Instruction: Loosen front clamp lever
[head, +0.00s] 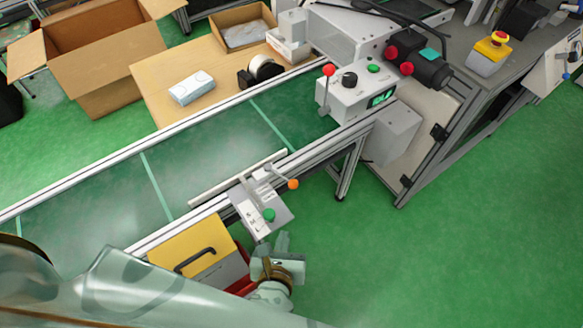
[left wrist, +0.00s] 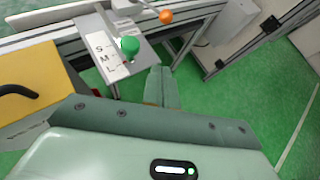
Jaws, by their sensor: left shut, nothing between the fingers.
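A lever with an orange ball knob (head: 293,184) sits on the near side of the conveyor, by the white guide rail (head: 237,178); the orange knob also shows at the top of the left wrist view (left wrist: 166,16). Just below it, a grey plate (left wrist: 104,46) marked S, M, L carries a green knob (head: 269,215), also in the left wrist view (left wrist: 130,45). My left gripper (head: 283,241) is shut and empty, just below the plate and apart from both knobs. Its fingers (left wrist: 162,78) point toward the plate's right side. My right gripper is out of view.
A yellow panel with a black handle (head: 196,260) and a red bin (head: 243,284) are left of my gripper. The conveyor frame (head: 312,152) runs diagonally behind it. A control box with a red-knobbed lever (head: 327,71) stands farther up. Green floor to the right is clear.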

